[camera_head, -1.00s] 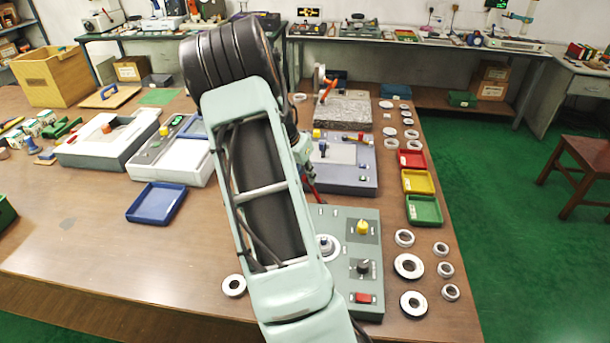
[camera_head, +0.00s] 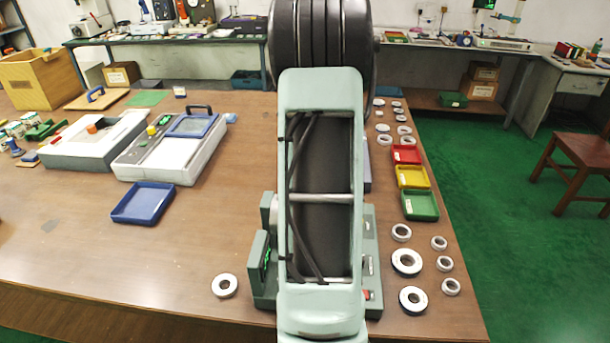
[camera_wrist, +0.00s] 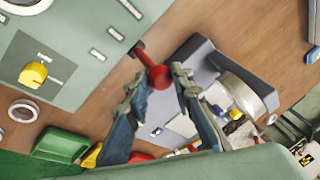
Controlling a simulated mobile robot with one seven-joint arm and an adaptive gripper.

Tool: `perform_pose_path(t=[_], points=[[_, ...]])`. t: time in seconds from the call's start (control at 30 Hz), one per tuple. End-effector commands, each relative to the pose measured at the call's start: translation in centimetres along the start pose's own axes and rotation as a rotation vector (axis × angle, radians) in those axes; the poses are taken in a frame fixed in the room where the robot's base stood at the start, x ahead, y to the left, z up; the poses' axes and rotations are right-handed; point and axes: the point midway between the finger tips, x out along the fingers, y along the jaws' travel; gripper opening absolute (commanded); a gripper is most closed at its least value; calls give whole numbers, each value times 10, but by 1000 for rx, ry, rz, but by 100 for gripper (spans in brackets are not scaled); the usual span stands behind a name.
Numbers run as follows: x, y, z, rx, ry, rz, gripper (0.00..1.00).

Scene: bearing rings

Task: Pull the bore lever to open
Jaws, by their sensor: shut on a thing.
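The bore lever is a red ball knob (camera_wrist: 158,77) on a short red stem (camera_wrist: 139,50), in the wrist view. The stem meets the edge of a grey-green panel (camera_wrist: 75,30). My gripper (camera_wrist: 159,75) has its two fingers on either side of the red knob, shut on it. In the head view my arm covers the lever, my gripper and most of the grey-green station (camera_head: 370,240); only its side parts show.
Several bearing rings (camera_head: 407,262) lie right of the station, with one ring (camera_head: 224,286) to its left. Red (camera_head: 406,154), yellow (camera_head: 413,177) and green (camera_head: 421,205) trays stand near the right table edge. The table's left middle is clear around a blue tray (camera_head: 143,204).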

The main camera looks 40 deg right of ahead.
Motion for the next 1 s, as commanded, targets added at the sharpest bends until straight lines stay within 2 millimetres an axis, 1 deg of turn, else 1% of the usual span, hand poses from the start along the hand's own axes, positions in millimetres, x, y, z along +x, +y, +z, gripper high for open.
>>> perform_pose_path(t=[0.03,0.43,0.7,1.0], points=[[4,8,-5,19,-6,-26,0],[3,39,-20,97,-112,-232,0],[4,56,-28,142,-176,-355,0],[6,69,-33,138,-173,-345,0]])
